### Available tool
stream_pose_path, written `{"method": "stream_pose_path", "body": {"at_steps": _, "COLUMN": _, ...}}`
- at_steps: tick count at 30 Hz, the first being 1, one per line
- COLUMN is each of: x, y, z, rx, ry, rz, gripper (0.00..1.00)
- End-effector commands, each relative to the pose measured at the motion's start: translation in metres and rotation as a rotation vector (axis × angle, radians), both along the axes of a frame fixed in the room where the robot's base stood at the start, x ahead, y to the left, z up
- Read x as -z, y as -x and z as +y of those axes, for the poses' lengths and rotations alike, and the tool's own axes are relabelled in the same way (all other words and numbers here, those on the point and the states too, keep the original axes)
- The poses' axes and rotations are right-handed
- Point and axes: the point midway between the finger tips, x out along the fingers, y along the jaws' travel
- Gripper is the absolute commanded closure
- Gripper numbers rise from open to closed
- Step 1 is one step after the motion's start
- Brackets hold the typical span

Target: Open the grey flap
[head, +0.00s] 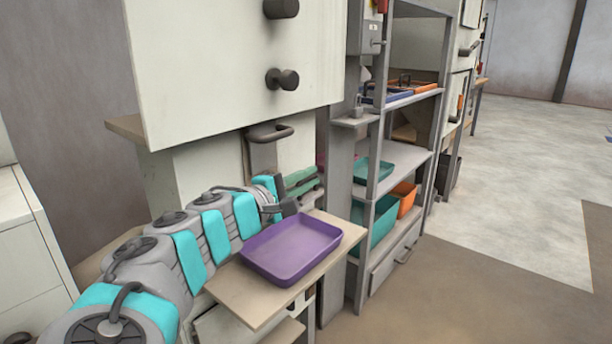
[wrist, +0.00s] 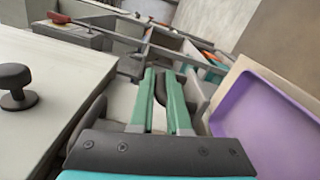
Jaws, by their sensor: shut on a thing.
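A grey plate (head: 263,156) with a dark bar handle (head: 270,132) at its top sits below the white cabinet front; I take it for the grey flap. My gripper (head: 303,180) is low and to the right of it, just above the purple tray. In the wrist view the two green fingers of my gripper (wrist: 162,76) stand close together with a narrow dark gap between them. They are shut on a thin dark-grey piece, apparently part of the flap. The fingers hide most of it, so its exact edge cannot be told.
The purple tray (head: 292,248) rests on a tan shelf (head: 246,299) under my gripper. The white front with round dark knobs (head: 283,79) hangs above my arm. A grey rack (head: 400,158) with bins stands to the right. The floor (head: 500,180) farther right is clear.

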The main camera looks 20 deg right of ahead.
Motion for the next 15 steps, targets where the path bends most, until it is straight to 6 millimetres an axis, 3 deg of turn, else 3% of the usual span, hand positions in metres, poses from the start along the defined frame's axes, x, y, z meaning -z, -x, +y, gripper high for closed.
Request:
{"method": "stream_pose_path", "body": {"at_steps": 11, "x": 0.0003, "y": 0.0001, "z": 0.0006, "rx": -0.002, "ry": 0.002, "rz": 0.004, "gripper": 1.00}}
{"method": "stream_pose_path", "body": {"at_steps": 12, "x": 0.0003, "y": 0.0000, "z": 0.0006, "rx": -0.002, "ry": 0.002, "rz": 0.004, "gripper": 0.83}}
{"method": "stream_pose_path", "body": {"at_steps": 15, "x": 0.0003, "y": 0.0001, "z": 0.0004, "rx": -0.002, "ry": 0.002, "rz": 0.004, "gripper": 0.73}}
